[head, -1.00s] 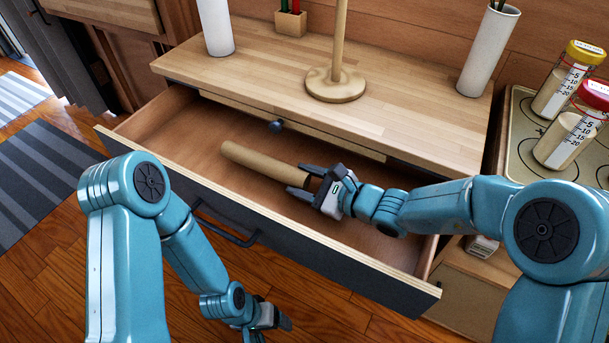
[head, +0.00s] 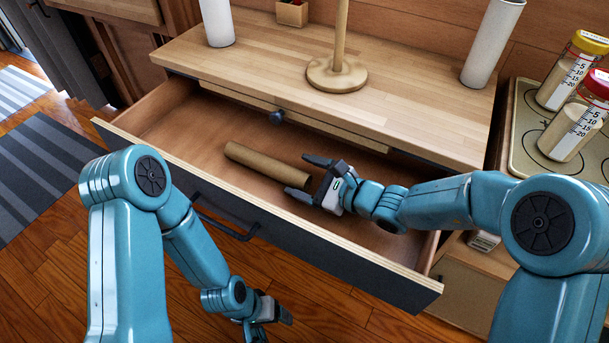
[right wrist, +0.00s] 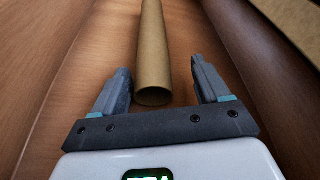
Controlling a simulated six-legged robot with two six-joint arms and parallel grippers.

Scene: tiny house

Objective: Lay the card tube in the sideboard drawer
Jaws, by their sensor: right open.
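The brown card tube (head: 266,164) lies in the open sideboard drawer (head: 185,130), on its floor. In the right wrist view the tube (right wrist: 153,55) points away from me, its open near end close to the fingers. My right gripper (head: 305,174) is open and empty inside the drawer, just right of the tube's near end. Its two fingers (right wrist: 160,88) stand apart on either side of that end in the wrist view. My left gripper (head: 275,312) hangs low in front of the drawer, over the floor; its fingers are too small to read.
The sideboard top (head: 270,70) carries a wooden stand (head: 337,75) and white cylinders (head: 492,45) near its ends. Jars (head: 578,125) stand on a tray at the right. The drawer front (head: 270,220) has a dark handle. The drawer's left part is empty.

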